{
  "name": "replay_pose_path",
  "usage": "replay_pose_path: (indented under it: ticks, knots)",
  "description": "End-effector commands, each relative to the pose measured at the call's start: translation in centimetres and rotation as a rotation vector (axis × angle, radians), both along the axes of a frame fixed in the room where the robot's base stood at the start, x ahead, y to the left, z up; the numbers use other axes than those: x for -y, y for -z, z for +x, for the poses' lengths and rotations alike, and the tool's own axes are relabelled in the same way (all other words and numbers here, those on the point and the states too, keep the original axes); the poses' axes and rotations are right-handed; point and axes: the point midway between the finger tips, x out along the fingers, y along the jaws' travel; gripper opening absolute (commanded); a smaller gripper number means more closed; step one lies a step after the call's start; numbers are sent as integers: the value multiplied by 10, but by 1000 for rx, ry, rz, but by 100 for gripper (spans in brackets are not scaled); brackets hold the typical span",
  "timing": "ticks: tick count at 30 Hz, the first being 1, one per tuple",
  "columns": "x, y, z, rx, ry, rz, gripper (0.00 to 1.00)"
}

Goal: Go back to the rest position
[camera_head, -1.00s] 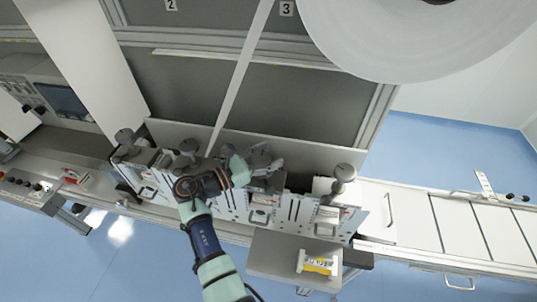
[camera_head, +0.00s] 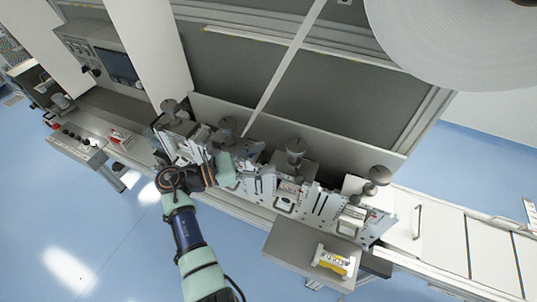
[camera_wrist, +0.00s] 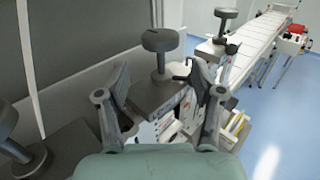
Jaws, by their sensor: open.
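My gripper (camera_head: 250,150) is over the front of the row of slitting stations, between the second and third dark knobs from the left. In the wrist view my gripper (camera_wrist: 163,85) has its two fingers spread wide with nothing held between them. A dark round knob (camera_wrist: 160,40) on a post stands beyond the fingers, apart from them as far as I can tell; it seems to be the third knob (camera_head: 295,147) in the head view. My forearm reaches up from the bottom of the head view.
A grey shelf (camera_head: 292,250) with a yellow and white box (camera_head: 334,262) juts out at the front. A large white roll (camera_head: 455,40) hangs at upper right. A white conveyor (camera_head: 455,240) runs off right. Blue floor (camera_head: 70,225) is open at lower left.

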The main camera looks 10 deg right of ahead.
Motion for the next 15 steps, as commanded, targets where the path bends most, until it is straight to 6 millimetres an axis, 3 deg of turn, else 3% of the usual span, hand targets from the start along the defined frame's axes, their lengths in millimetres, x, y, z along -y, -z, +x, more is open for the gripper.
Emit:
replay_pose_path:
  ticks: [11, 15]
  knots:
    - [2, 0, 0, 9, 0, 8, 67]
    - [17, 11, -12, 223, 2, 191, 67]
